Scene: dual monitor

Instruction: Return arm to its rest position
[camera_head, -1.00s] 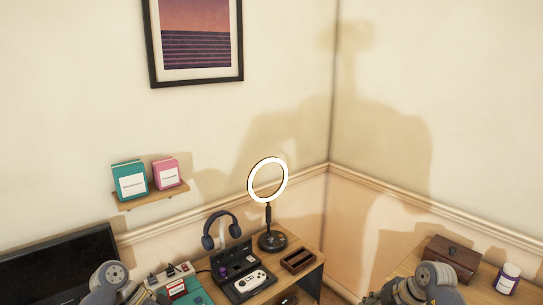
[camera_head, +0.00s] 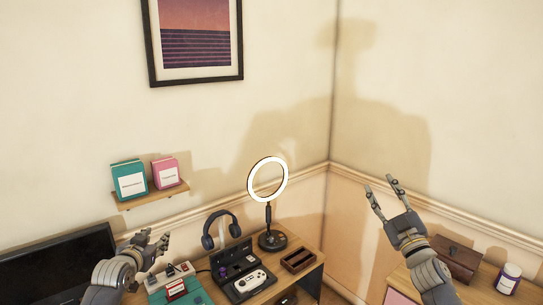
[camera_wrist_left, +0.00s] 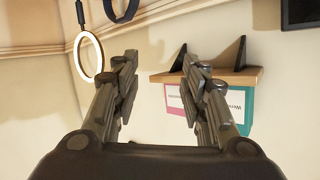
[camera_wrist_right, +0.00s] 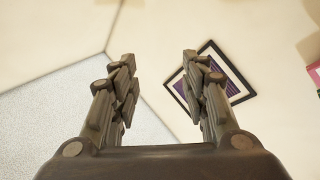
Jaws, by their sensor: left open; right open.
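My left gripper (camera_head: 152,240) is low at the left of the head view, above the desk and in front of the monitor's right edge. In the left wrist view its fingers (camera_wrist_left: 158,75) are apart with nothing between them. My right gripper (camera_head: 383,192) is raised at the right of the head view, fingers pointing up and apart, in front of the wall. In the right wrist view its fingers (camera_wrist_right: 160,75) are spread and empty.
The desk holds a monitor (camera_head: 60,268), headphones (camera_head: 220,230), a lit ring lamp (camera_head: 251,180), a console with a controller (camera_head: 250,281) and a wooden tray (camera_head: 298,260). A wooden box (camera_head: 455,260) and a purple jar (camera_head: 507,278) stand at right. A shelf (camera_head: 150,195) holds two boxes.

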